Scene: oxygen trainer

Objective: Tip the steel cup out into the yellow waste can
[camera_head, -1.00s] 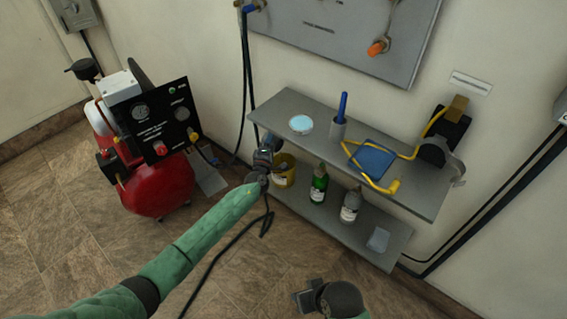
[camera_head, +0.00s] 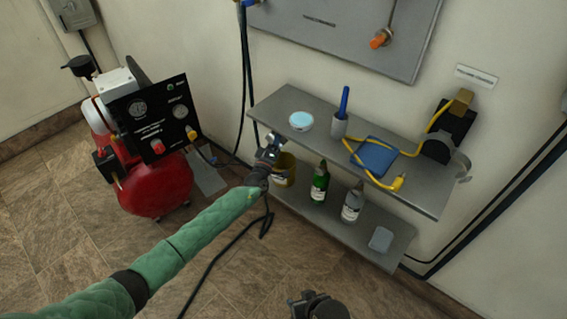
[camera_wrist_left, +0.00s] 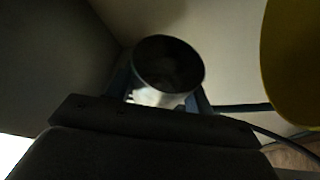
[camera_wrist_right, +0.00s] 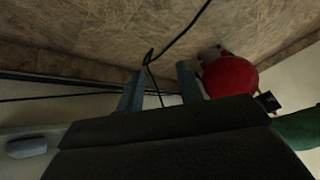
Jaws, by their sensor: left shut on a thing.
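The steel cup (camera_wrist_left: 168,68) is between the fingers of my left gripper in the left wrist view, its round dark mouth facing the camera. My left gripper (camera_head: 270,148) is shut on it, at the left end of the shelves in the head view. The cup is too small there to judge its tilt. The yellow waste can (camera_head: 286,172) stands on the lower shelf just right of the gripper, partly hidden by it. Its side also shows at the right of the left wrist view (camera_wrist_left: 294,65). My right gripper (camera_wrist_right: 160,90) is open and empty, low at the bottom edge of the head view (camera_head: 306,301).
The upper shelf (camera_head: 268,106) overhangs the can. A green bottle (camera_head: 319,186) and a clear bottle (camera_head: 352,205) stand right of the can. A red compressor (camera_head: 155,190) stands on the floor at left. A black cable (camera_head: 238,240) lies on the floor.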

